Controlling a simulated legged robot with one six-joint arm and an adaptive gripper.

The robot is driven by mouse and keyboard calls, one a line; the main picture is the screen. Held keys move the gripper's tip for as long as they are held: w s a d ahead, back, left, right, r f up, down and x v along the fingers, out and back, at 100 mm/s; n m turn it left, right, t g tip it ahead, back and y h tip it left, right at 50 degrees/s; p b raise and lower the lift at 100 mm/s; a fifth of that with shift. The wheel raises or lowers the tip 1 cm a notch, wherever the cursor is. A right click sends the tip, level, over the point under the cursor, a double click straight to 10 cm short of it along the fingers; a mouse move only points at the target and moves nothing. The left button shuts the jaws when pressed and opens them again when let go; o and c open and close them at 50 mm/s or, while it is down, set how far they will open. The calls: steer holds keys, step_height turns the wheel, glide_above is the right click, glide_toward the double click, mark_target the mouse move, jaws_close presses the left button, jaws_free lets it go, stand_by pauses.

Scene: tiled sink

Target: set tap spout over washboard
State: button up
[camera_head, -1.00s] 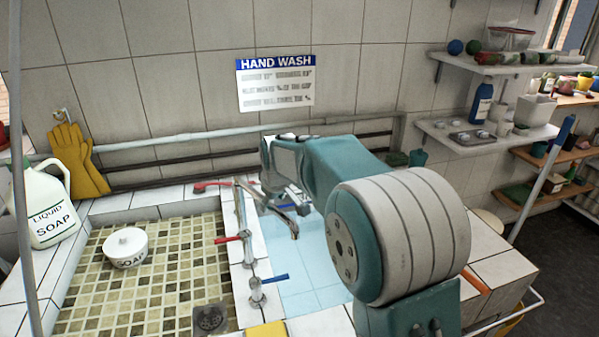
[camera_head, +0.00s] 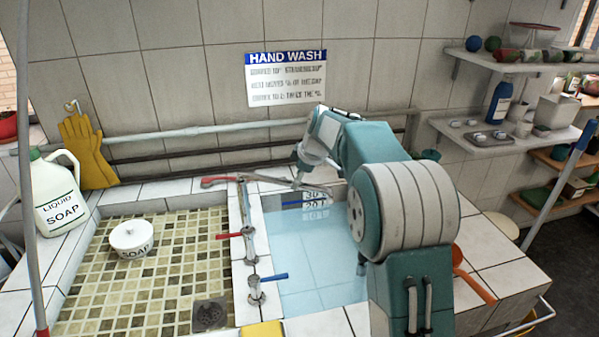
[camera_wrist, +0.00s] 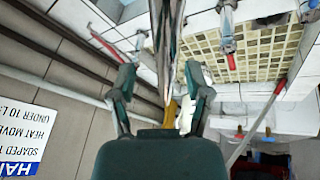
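The metal tap spout (camera_head: 270,180) reaches right from the pipe on the divider, along the back of the blue basin. My gripper (camera_head: 299,178) is at its outer part, partly hidden by my wrist. In the wrist view the two fingers of my gripper (camera_wrist: 162,75) are spread, with the shiny spout (camera_wrist: 165,35) running between them. A gap shows beside the spout; contact is unclear. I cannot make out a ridged washboard. The left basin has a mosaic floor (camera_head: 180,255) with a drain (camera_head: 209,314).
Red (camera_head: 230,236) and blue (camera_head: 275,277) tap handles stick out along the divider. A soap dish (camera_head: 131,239) is in the left basin. A soap jug (camera_head: 58,195) stands at the left. The blue basin (camera_head: 320,265) is open. Wall pipes (camera_head: 190,132) run behind my gripper.

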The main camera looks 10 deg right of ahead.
steer(key=shift+a+v, duration=0.15)
steer(key=shift+v, duration=0.5)
steer(key=shift+a+v, duration=0.15)
steer(key=shift+v, duration=0.45)
steer(key=shift+s, duration=0.1)
steer(key=shift+d, duration=0.1)
